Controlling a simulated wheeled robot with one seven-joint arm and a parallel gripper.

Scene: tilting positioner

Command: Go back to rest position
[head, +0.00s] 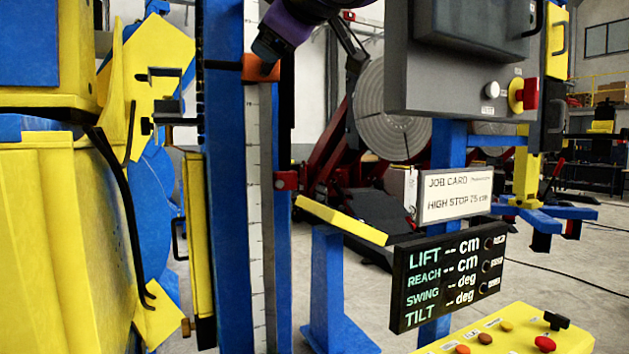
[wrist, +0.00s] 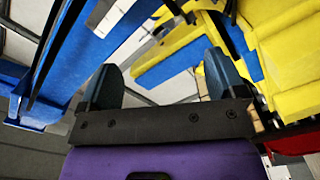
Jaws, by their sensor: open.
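My gripper (wrist: 163,80) shows in the wrist view with its two dark blue fingers spread apart and nothing held between them. In the head view my gripper (head: 266,48) comes down from the top centre, with a purple body and dark tips. Its tips appear right by an orange block (head: 258,69) on the blue column with the white scale (head: 258,190). I cannot tell whether they touch. A red block (head: 286,180) sits lower on the scale. The display (head: 448,275) reads LIFT, REACH, SWING and TILT with dashes. The job card (head: 456,194) reads HIGH STOP 75 cm.
A yellow and blue machine (head: 60,240) fills the left. A grey control box (head: 460,70) with a red knob (head: 524,95) hangs at upper right. A yellow button panel (head: 510,335) is at lower right. A yellow-topped blue post (head: 330,290) stands near the centre. Grey floor shows between.

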